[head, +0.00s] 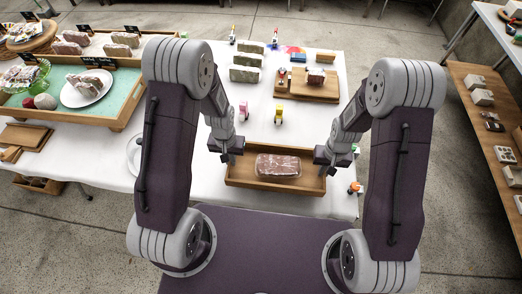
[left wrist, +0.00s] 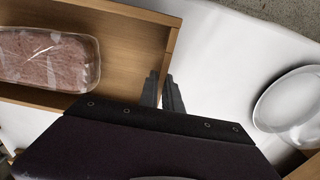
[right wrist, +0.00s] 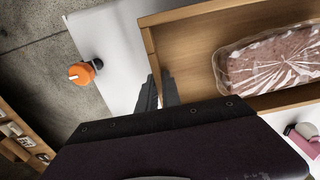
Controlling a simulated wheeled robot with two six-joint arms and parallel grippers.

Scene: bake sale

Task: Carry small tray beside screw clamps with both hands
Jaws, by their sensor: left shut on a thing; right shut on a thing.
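The small wooden tray (head: 240,183) lies level in front of me at the table's near edge. A plastic-wrapped reddish loaf (head: 278,166) lies in it. My left gripper (head: 233,158) is shut on the tray's left end wall, also visible in the left wrist view (left wrist: 170,52). My right gripper (head: 326,163) is shut on the right end wall, also visible in the right wrist view (right wrist: 151,48). I cannot tell whether the tray touches the table. Small pink (head: 243,111) and yellow (head: 279,114) clamp-like pieces stand beyond it. An orange one (head: 355,187) is right of the tray.
A white plate (left wrist: 290,105) lies left of the tray. Grey-green blocks (head: 246,66) and a wooden board with items (head: 312,92) stand farther back on the white table (head: 215,185). A teal display tray (head: 118,112) is at the left. White cloth between is clear.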

